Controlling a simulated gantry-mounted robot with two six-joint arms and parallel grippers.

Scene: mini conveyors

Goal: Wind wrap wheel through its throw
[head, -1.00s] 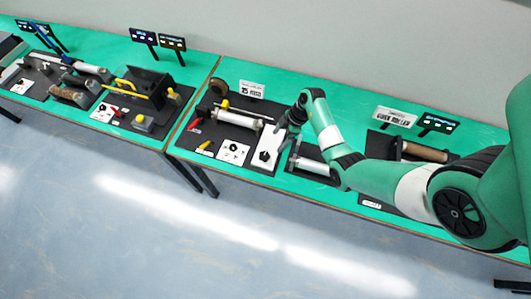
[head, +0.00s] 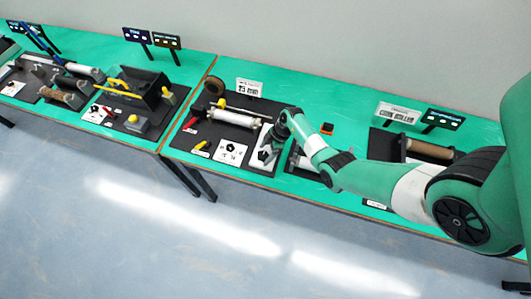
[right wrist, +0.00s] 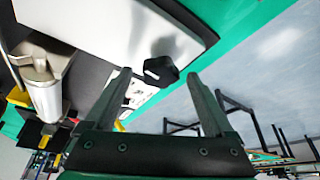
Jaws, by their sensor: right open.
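A dark knob (right wrist: 161,70), which may be the wrap wheel, stands out from a white panel (right wrist: 120,20) in the right wrist view. No label on it can be read. My right gripper (right wrist: 160,78) is open, its two fingers on either side of the knob with gaps visible. The knob appears at or just beyond the fingertips; the exact depth is unclear. In the head view my right gripper (head: 268,150) is at the white panel of the middle station and hides most of the knob. My left gripper is not in view.
A white roller (head: 232,118) lies left of the panel, with a white card (head: 229,151) in front. Another roller unit (head: 304,163) is close on the right, partly behind my arm. A brown roller (head: 430,150) is further right. Open floor lies in front.

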